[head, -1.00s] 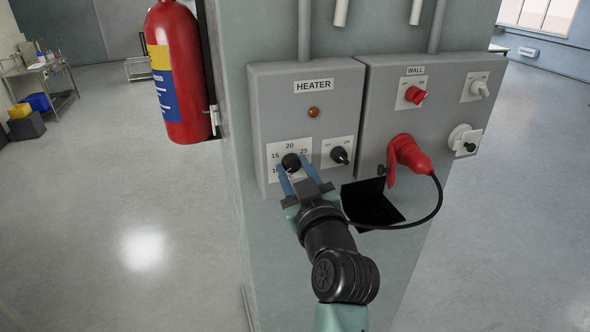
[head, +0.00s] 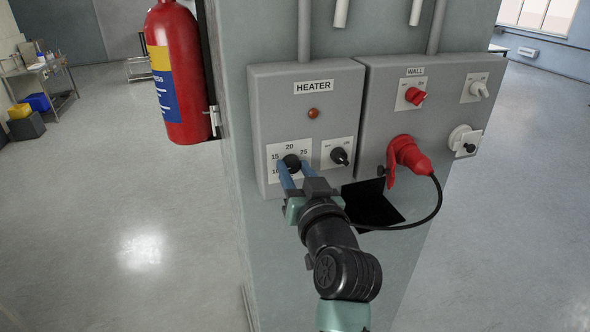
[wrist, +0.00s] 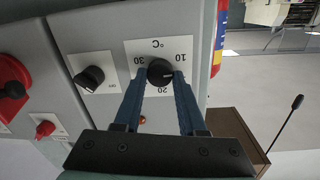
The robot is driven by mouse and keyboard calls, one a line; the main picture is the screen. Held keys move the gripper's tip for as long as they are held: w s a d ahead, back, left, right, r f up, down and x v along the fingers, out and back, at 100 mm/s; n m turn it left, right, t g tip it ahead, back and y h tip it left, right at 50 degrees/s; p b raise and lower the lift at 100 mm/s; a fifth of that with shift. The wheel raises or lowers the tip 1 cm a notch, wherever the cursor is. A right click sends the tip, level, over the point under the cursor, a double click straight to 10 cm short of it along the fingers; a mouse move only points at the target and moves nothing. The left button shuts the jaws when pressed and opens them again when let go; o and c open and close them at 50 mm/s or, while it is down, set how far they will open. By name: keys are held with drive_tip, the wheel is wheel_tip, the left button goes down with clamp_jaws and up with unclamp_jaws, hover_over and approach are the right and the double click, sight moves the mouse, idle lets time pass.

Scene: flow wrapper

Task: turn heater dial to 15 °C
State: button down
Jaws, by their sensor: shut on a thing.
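The heater dial (head: 291,162) is a black round knob on a white scale plate, low on the left of the grey heater box. My gripper (head: 291,167) has its blue fingers on either side of the knob and is shut on it. In the wrist view the dial (wrist: 160,72) appears upside down between the fingertips (wrist: 161,75). The numbers 10, 20 and 30 show there; the right finger covers part of the scale. A small pale mark on the knob seems to face right in that view, but its exact reading is unclear.
A black switch (head: 339,155) sits close right of the dial. Farther right, a red plug (head: 408,155) with a hanging black cable (head: 437,210) is near my wrist. An orange lamp (head: 313,113) is above, and a red extinguisher (head: 178,75) hangs left.

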drive_tip(key=m+p, duration=0.1)
drive_tip(key=m, duration=0.5)
drive_tip(key=shift+d, duration=0.1)
drive_tip(key=shift+m, duration=0.3)
idle(0.4)
drive_tip(key=shift+c, duration=2.4)
unclamp_jaws()
drive_tip(key=b+v, duration=0.4)
drive_tip(key=v, duration=0.9)
drive_tip(key=shift+r+b, duration=0.2)
drive_tip(key=shift+b, duration=0.1)
drive_tip(key=shift+d, duration=0.1)
